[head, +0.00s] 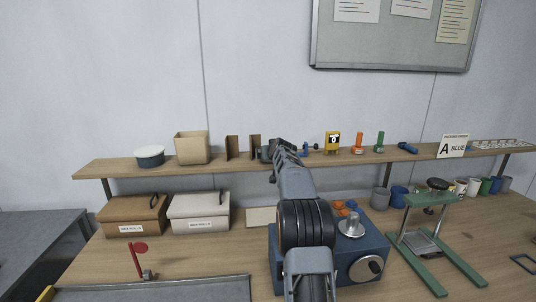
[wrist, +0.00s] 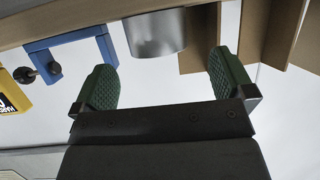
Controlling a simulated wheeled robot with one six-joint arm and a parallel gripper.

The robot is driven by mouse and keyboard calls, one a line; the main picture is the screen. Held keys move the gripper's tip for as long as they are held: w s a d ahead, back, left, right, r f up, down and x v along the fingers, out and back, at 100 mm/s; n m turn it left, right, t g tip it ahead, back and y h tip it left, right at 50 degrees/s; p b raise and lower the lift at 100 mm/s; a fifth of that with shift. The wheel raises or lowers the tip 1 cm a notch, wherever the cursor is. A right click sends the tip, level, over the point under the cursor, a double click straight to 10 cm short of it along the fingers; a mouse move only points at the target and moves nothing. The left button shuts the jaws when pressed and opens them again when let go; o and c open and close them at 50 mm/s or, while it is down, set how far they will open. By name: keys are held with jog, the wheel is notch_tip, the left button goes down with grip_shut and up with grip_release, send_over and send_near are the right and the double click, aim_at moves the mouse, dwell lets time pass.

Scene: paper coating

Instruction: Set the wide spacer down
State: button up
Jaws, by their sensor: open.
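A short grey metal cylinder, which looks like the wide spacer (wrist: 155,33), stands on the shelf in the wrist view. That view is upside down, so the shelf is at the top. My gripper (wrist: 163,62) is open, with one green ribbed finger pad on each side of the cylinder and a visible gap at both sides. The pads do not appear to touch it. In the head view my gripper (head: 276,149) is at the shelf, and my arm hides the cylinder there.
The wooden shelf (head: 115,167) also holds brown upright plates (head: 232,148) left of my gripper, and a blue bracket (head: 305,149) and yellow device (head: 333,142) right of it. A tan bin (head: 192,148) stands farther left. A blue machine (head: 372,246) is below.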

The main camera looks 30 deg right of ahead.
jog(key=shift+r+p+x, duration=0.2)
jog(key=shift+p+x, duration=0.7)
jog(key=shift+r+p+x, duration=0.15)
jog(key=shift+p+x, duration=0.7)
jog(key=shift+x, duration=0.1)
jog(key=shift+p+x, duration=0.45)
jog(key=shift+x, duration=0.5)
jog(key=shift+d+f, duration=0.1)
jog(key=c, duration=1.1)
